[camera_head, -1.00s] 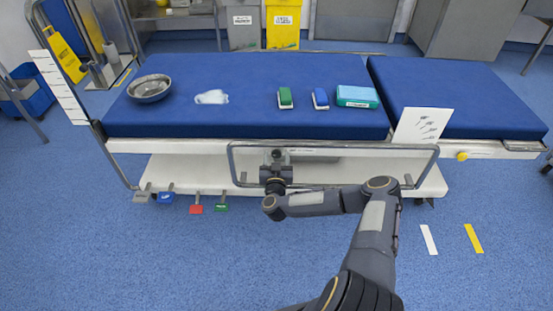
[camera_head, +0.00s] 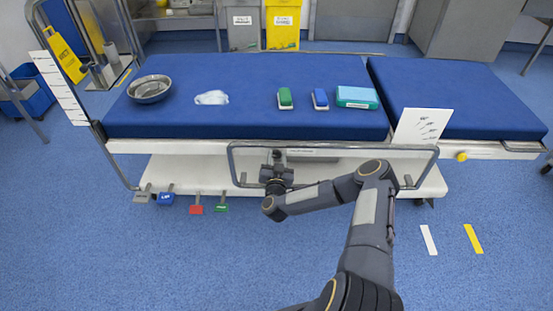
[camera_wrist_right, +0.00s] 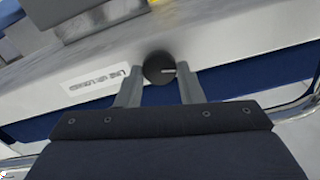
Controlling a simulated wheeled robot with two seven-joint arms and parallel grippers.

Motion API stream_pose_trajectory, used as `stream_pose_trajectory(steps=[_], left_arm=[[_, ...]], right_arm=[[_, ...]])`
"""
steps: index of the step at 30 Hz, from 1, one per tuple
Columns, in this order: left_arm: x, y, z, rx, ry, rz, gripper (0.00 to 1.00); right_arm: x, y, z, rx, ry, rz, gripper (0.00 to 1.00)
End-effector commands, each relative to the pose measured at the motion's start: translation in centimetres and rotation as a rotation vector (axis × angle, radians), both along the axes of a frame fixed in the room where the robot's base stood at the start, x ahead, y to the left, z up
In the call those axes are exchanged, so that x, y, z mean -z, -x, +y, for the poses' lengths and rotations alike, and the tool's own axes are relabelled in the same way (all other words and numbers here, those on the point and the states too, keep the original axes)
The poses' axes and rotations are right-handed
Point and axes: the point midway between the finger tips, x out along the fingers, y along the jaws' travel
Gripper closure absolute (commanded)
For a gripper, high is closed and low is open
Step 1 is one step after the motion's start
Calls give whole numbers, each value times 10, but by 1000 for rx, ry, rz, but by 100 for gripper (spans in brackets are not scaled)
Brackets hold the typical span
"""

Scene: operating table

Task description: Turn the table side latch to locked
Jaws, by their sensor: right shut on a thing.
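The table side latch is a round dark knob (camera_wrist_right: 158,68) with a pale line on its face, on the white side rail of the operating table. In the right wrist view the line points toward the right of the picture. My right gripper (camera_wrist_right: 158,88) has its two grey fingers on either side of the knob and is shut on it. In the head view my right gripper (camera_head: 277,160) is at the table's near side, inside the metal side frame, and mostly hides the latch. My left gripper is not in view.
A white label (camera_wrist_right: 95,80) sits beside the knob; its text is hard to read. The metal side frame (camera_head: 340,145) surrounds my gripper. Coloured pedals (camera_head: 196,208) stick out below left. A bowl (camera_head: 149,88), cloth, brushes and a teal box (camera_head: 357,97) lie on the blue table top.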

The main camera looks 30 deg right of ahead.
Motion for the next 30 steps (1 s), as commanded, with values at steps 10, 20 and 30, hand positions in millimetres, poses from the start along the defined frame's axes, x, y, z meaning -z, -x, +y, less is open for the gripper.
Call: stream_pose_trajectory(steps=[10, 20, 30], left_arm=[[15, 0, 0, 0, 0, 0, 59], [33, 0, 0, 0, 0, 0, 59], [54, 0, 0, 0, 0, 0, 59]], right_arm=[[2, 1, -2, 1, -277, -172, 89], [4, 1, -2, 0, -546, -337, 89], [5, 2, -3, 1, -819, -504, 89]])
